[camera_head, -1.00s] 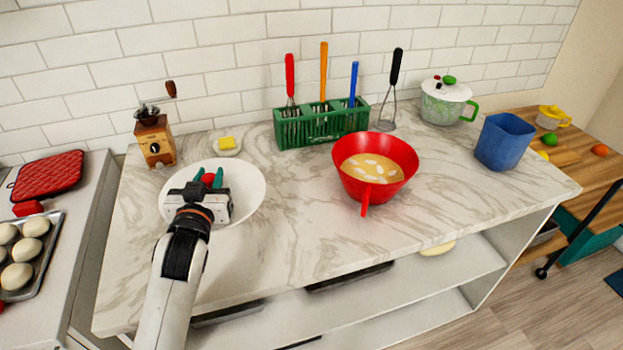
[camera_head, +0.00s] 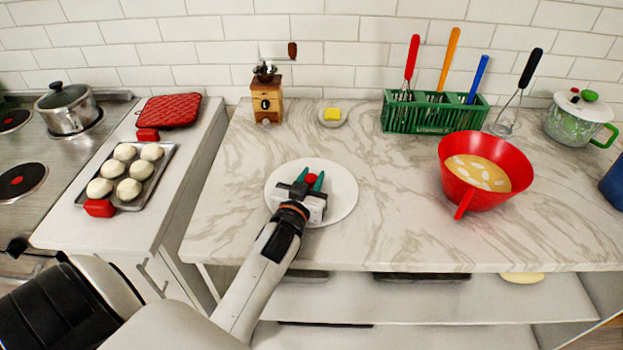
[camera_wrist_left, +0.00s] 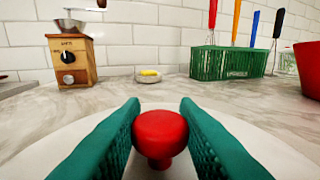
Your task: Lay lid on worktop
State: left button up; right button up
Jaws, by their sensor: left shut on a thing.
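The lid is a round white disc (camera_head: 342,196) with a red knob (camera_head: 311,179), over the left part of the marble worktop (camera_head: 390,240). My left gripper (camera_head: 312,181) has its teal fingers shut on the knob. In the left wrist view the red knob (camera_wrist_left: 160,133) sits between the two fingers, and the white lid (camera_wrist_left: 247,139) spreads below them. The lid looks level and low at the worktop; I cannot tell whether it touches. Its near edge is partly hidden by the gripper. My right gripper is not in view.
A wooden grinder (camera_head: 267,103) and a butter dish (camera_head: 331,118) stand behind the lid. A green utensil rack (camera_head: 430,116) and a red bowl (camera_head: 487,172) are to the right. Marble is bare between lid and bowl. The worktop's front edge (camera_head: 420,269) is near.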

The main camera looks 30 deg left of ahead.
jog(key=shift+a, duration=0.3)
pick_arm(q)
jog(key=shift+f, duration=0.2)
jog(key=o, duration=1)
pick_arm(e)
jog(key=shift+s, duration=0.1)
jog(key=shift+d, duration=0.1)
pick_arm(q)
jog(key=shift+r, duration=0.3)
jog(key=b+v, duration=0.1)
jog(key=v, duration=1.1)
jog(key=shift+f+b, duration=0.1)
jog(key=shift+b, duration=0.25)
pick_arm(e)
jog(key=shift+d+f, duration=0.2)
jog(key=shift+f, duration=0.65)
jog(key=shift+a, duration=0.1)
